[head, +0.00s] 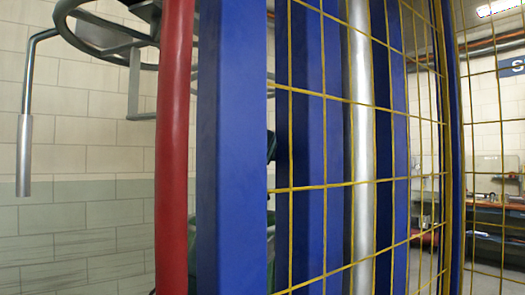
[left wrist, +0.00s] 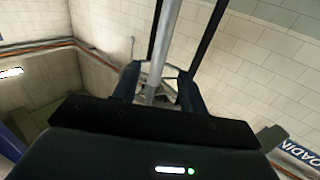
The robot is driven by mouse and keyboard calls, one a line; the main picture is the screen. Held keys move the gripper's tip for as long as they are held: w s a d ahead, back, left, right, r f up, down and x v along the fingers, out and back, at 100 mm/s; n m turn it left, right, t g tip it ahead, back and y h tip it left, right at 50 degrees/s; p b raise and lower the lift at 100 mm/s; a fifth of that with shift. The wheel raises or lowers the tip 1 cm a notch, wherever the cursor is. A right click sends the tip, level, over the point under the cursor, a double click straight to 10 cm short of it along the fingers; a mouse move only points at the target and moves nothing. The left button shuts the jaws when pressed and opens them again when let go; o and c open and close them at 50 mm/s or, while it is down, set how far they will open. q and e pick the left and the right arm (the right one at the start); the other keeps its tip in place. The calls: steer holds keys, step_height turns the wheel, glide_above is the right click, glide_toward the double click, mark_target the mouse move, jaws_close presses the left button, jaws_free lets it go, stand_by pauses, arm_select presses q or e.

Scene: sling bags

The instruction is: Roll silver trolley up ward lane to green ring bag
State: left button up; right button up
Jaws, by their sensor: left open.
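In the left wrist view my left gripper (left wrist: 156,88) is open, its two dark fingers apart. A silver pole (left wrist: 166,38) runs down between the fingers; I cannot tell whether they touch it. In the head view a silver upright pole (head: 361,150) stands behind yellow mesh. I cannot tell whether either pole belongs to the silver trolley. A little dark green material (head: 271,146) shows behind the blue posts, mostly hidden; I cannot tell whether it is the green ring bag. Neither gripper can be made out in the head view, and my right gripper is not in view.
Close in front stand a red post (head: 174,140), a broad blue post (head: 232,150) and a yellow wire mesh (head: 310,189). A grey bent rod (head: 26,130) hangs at the left, near a dark hoop (head: 95,47). A bench (head: 492,212) is far right.

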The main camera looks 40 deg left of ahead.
arm_select(q)
steer(key=p+x, duration=0.3)
steer(key=x, duration=0.6)
steer(key=shift+w+a+r, duration=0.1)
steer(key=shift+w+a, duration=0.05)
steer(key=shift+a, duration=0.05)
steer(key=shift+w+a, duration=0.45)
steer(key=shift+w, duration=0.05)
steer(key=shift+c, duration=0.3)
jaws_close()
